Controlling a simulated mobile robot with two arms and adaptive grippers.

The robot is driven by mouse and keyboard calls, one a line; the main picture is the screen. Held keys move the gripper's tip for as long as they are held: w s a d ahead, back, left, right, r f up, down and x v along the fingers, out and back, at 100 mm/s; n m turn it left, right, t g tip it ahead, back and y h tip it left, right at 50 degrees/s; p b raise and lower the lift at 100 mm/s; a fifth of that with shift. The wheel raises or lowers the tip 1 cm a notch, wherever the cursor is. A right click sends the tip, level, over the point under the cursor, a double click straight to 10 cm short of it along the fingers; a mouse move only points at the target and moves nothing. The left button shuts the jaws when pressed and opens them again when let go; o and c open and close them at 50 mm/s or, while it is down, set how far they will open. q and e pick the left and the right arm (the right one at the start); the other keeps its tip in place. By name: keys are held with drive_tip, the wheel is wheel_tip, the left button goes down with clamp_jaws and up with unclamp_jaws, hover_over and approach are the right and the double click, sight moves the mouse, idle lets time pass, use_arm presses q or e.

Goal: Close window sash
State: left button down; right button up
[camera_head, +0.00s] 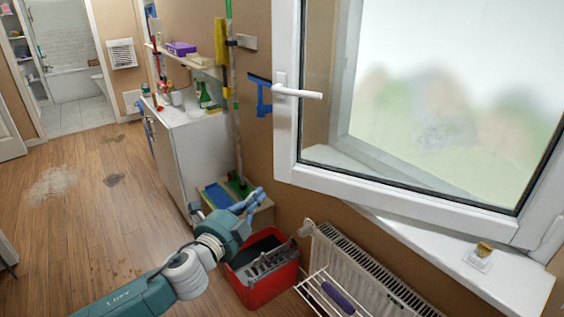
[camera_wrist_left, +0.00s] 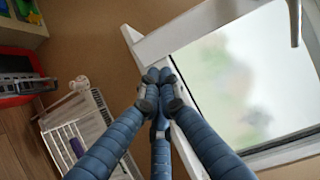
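The white window sash (camera_head: 287,140) stands swung open into the room on the right of the head view. Its white handle (camera_head: 300,92) points right from the sash's left upright. My left gripper (camera_head: 250,200) is low and to the left of the sash, apart from it. In the left wrist view, my gripper's blue fingers (camera_wrist_left: 158,80) come together at the tips with nothing visible between them. The sash's lower frame (camera_wrist_left: 185,35) and glass show beyond them, with the handle (camera_wrist_left: 295,20) at the upper right. My right gripper is not in view.
A red crate (camera_head: 262,292), a white radiator (camera_head: 360,270) and a wire rack with a purple item (camera_head: 338,297) lie below the sash. A cabinet (camera_head: 200,150) stands behind. Wooden floor at left is open.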

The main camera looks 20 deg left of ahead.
use_arm(q)
drive_tip(key=r, duration=0.2)
drive_tip(key=p, duration=0.4)
approach(286, 161)
drive_tip(key=w, duration=0.2)
drive_tip(key=w+d, duration=0.1)
drive_tip(key=w, duration=0.2)
drive_tip(key=shift+w+d, duration=0.1)
drive_tip(key=shift+w, duration=0.15)
drive_tip(key=shift+w+d+f, duration=0.1)
drive_tip(key=shift+w+f, duration=0.05)
drive_tip(key=shift+w, duration=0.6)
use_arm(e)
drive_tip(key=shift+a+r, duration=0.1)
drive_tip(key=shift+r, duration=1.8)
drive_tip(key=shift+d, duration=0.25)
